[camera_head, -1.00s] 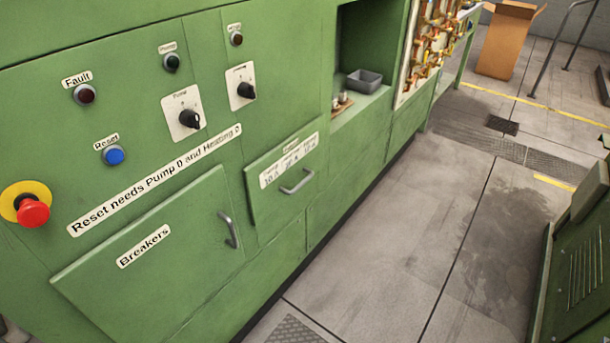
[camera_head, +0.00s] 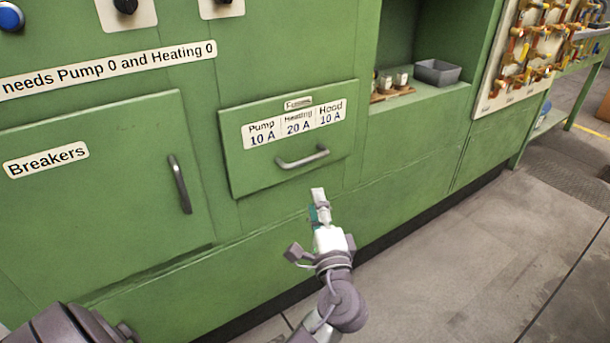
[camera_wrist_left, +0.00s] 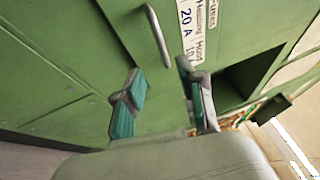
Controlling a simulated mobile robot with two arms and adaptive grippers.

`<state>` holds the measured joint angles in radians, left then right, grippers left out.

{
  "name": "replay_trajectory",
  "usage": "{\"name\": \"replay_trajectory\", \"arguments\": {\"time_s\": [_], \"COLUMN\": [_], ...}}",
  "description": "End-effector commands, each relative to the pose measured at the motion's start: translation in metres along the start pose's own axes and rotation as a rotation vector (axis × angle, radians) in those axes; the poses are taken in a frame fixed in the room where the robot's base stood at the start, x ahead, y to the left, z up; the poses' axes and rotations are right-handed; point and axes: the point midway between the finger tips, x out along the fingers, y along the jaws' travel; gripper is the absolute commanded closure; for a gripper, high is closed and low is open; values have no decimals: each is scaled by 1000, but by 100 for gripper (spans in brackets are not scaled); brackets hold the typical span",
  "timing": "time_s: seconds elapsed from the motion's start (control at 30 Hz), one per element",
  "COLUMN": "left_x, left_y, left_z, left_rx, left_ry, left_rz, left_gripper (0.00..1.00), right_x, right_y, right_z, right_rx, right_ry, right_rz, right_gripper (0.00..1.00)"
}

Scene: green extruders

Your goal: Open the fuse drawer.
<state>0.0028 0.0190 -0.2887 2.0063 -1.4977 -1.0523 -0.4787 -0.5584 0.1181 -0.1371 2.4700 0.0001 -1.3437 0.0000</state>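The fuse drawer (camera_head: 240,165) is a green front panel in the green cabinet, labelled Pump 10 A, Heating 20 A and Hood 10 A, and it looks closed. Its grey bar handle (camera_head: 302,158) runs below the label; in the left wrist view the handle (camera_wrist_left: 158,38) lies ahead of the gap between the fingers. My left gripper (camera_head: 319,200) is just below and in front of the handle, apart from it. In the left wrist view the left gripper (camera_wrist_left: 164,80) has its teal-padded fingers spread with nothing between them. My right gripper is not in view.
The Breakers door (camera_head: 95,210) with its own handle (camera_head: 179,184) is left of the drawer. A recess to the right holds a grey bin (camera_head: 437,72) and small items on a wooden board (camera_head: 392,94). The floor (camera_head: 450,265) in front of the cabinet is clear.

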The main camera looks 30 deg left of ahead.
Motion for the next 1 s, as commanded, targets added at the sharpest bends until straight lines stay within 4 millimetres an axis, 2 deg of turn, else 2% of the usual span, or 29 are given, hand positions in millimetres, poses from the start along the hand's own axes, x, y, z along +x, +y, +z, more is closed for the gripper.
{"name": "replay_trajectory", "arguments": {"time_s": [0.17, 0.6, 0.8, 1.0], "left_x": [23, 111, 132, 136], "left_y": [-4, -2, -2, -2], "left_z": [2, 1, 1, 1], "left_rx": [0, 0, 0, -1], "left_ry": [-6, -4, -2, -2], "left_rz": [-8, -5, -4, -2], "left_gripper": [61, 61, 61, 61], "right_x": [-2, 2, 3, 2], "right_y": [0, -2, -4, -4], "right_z": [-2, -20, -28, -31], "right_rx": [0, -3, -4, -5], "right_ry": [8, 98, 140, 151], "right_rz": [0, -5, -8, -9], "right_gripper": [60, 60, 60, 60]}}
